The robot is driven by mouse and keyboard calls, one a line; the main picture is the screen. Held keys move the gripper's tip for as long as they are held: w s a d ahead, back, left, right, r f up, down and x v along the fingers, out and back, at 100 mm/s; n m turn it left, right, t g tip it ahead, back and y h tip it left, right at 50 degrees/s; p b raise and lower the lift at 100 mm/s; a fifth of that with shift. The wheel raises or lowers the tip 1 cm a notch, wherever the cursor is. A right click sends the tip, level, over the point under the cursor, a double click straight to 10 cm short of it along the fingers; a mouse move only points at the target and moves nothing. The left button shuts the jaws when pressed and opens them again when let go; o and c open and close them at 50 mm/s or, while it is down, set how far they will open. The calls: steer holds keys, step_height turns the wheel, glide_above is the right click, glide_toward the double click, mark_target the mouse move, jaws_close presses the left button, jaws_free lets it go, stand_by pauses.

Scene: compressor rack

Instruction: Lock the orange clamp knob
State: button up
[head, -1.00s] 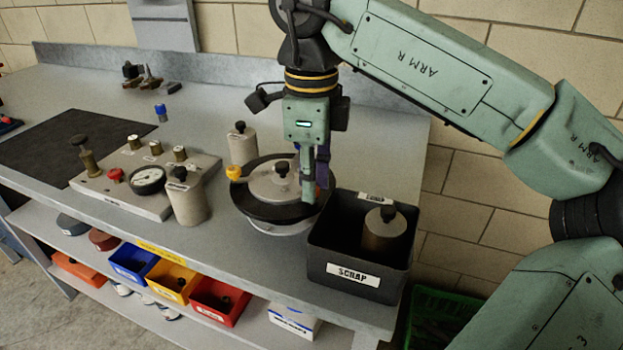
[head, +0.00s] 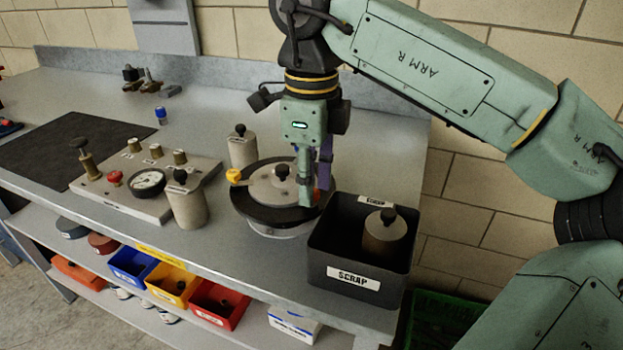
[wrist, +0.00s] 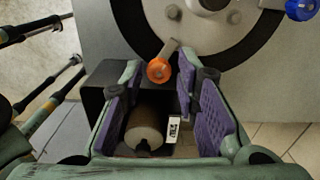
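The orange clamp knob (wrist: 159,70) sits on a short metal stem at the rim of the round black-edged fixture (wrist: 150,35). In the wrist view it lies between the tips of my gripper (wrist: 160,76), whose two purple-padded fingers are spread apart, with a visible gap on each side of the knob. In the head view my gripper (head: 315,196) points down at the right rim of the fixture (head: 243,207). Only a sliver of the orange knob (head: 318,196) shows there, mostly hidden by the fingers.
A black scrap bin (head: 330,250) holding a grey cylinder (head: 383,235) stands close to the right of the fixture. A yellow knob (head: 234,175) is on the fixture's left rim; a blue knob (wrist: 301,9) shows in the wrist view. Grey cylinders (head: 187,205) (head: 242,150) stand at left.

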steer(key=shift+o, duration=1)
step_height(320, 180, up, 8)
steer(key=shift+f, duration=0.25)
steer(key=shift+f, duration=0.1)
